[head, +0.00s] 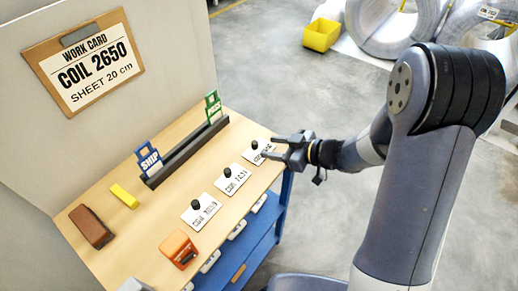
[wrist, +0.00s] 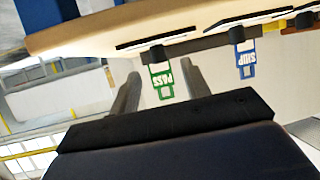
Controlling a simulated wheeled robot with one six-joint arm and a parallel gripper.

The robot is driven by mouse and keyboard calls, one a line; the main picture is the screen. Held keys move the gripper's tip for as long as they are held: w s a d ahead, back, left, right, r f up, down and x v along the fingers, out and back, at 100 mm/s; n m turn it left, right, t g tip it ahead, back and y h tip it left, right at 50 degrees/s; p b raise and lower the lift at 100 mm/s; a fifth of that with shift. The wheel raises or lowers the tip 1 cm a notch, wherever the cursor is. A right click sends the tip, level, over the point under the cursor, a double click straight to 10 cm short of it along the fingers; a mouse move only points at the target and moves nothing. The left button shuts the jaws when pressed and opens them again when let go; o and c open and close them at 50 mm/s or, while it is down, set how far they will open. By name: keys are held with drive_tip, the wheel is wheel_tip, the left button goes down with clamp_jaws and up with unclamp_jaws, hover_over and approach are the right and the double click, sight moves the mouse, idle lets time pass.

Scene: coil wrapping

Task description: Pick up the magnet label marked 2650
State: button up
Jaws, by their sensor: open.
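Three white magnet labels, each with a black knob, lie in a row on the wooden bench top: a near one (head: 201,213), a middle one (head: 232,180) and a far one (head: 262,146). Their printed numbers are too small to read surely, so I cannot tell which is marked 2650. My gripper (head: 270,148) is open beside the far label and partly hides it. In the wrist view, upside down, the open fingers of my gripper (wrist: 160,68) point at the bench edge, with a label's black knob (wrist: 157,53) between and ahead of them, apparently not held.
A dark rail holds a blue SHIP tag (head: 149,159) and a green PASS tag (head: 213,106). A yellow block (head: 124,196), a brown item (head: 91,227) and an orange device (head: 179,249) sit on the bench. A work card (head: 84,61) reading COIL 2650 hangs behind.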

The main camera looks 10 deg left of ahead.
sight(258, 145)
drive_tip(key=x, duration=0.5)
drive_tip(key=shift+w+a, duration=0.1)
drive_tip(key=shift+a, duration=0.05)
clamp_jaws()
